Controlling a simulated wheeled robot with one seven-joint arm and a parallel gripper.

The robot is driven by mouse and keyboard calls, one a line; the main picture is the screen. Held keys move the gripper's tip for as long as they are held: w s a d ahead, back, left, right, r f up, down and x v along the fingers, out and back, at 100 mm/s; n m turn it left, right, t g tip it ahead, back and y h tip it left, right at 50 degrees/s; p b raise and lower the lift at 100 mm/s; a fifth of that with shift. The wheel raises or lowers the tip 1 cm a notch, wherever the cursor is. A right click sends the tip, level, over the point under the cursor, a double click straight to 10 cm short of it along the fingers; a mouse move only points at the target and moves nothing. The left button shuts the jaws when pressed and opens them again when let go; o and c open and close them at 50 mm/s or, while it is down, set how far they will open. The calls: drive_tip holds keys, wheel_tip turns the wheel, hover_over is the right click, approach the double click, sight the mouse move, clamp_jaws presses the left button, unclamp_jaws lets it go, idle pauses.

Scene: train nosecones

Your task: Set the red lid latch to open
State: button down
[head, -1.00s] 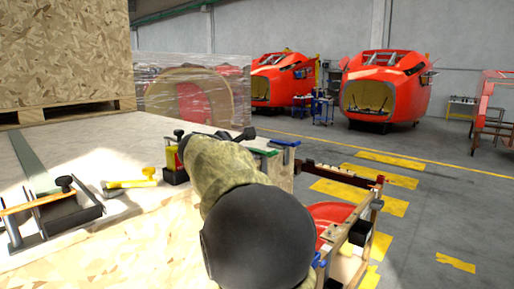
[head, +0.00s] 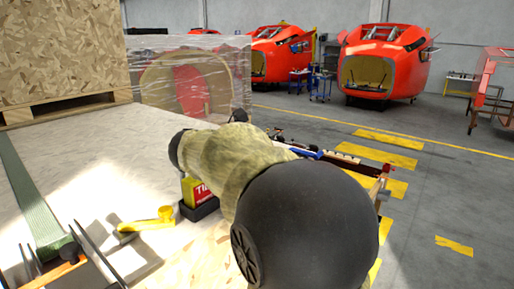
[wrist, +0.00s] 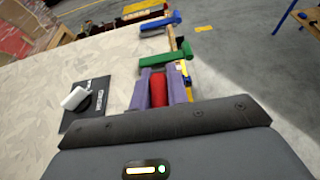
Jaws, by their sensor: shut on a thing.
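The red lid latch (wrist: 158,92) shows in the wrist view as a red bar between the two purple-grey fingers of my gripper (wrist: 163,80). My gripper is shut on it, close to the edge of the pale lid top. Part of the latch is hidden by the fingers and the wrist housing, so I cannot tell its exact setting. A green latch (wrist: 160,57) lies just beyond the fingertips and a blue latch (wrist: 160,24) farther along the edge. In the head view my arm hides the gripper and the red latch.
A black rack (head: 75,262) is at the lower left. Open floor (head: 440,190) lies to the right.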

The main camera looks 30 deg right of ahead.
drive_tip(key=shift+f, duration=0.1)
idle(0.4)
drive_tip(key=c, duration=1.5)
unclamp_jaws()
drive_tip(key=shift+o, duration=0.7)
drive_tip(key=shift+w, duration=0.25)
drive_tip(key=shift+s+r, duration=0.15)
drive_tip(key=shift+r, duration=0.4)
drive_tip(key=r+b, duration=0.1)
drive_tip(key=r, duration=0.3)
drive_tip(key=r+b, duration=0.1)
drive_tip(key=r, duration=0.4)
drive_tip(key=shift+w+a, duration=0.1)
drive_tip(key=shift+w, duration=0.1)
